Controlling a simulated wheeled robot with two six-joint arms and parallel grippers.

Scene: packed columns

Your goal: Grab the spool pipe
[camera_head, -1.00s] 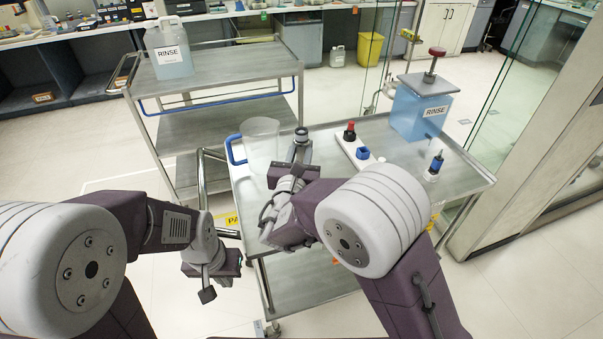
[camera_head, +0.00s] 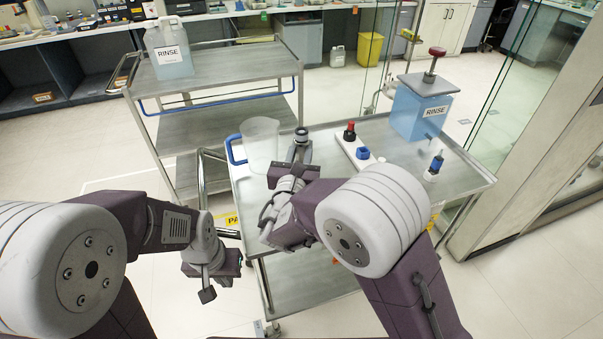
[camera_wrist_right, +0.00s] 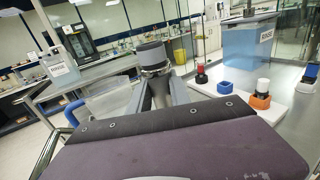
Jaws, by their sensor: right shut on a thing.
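The spool pipe (camera_head: 301,138) is a short grey cylinder with a darker collar at its top. It stands upright near the back edge of the front cart, and its lower part is hidden by my gripper. My right gripper (camera_head: 299,158) is shut on it. In the right wrist view, the spool pipe (camera_wrist_right: 152,57) sits between the two fingers of the gripper (camera_wrist_right: 160,90). My left gripper (camera_head: 210,282) hangs at the lower left, in front of the cart and away from the pipe. Whether its jaws are open does not show.
A white holder (camera_head: 350,148) with red and blue caps stands to the right. A blue RINSE tank (camera_head: 418,115) is further right. Another cart (camera_head: 215,68) with a RINSE jug (camera_head: 170,58) stands behind.

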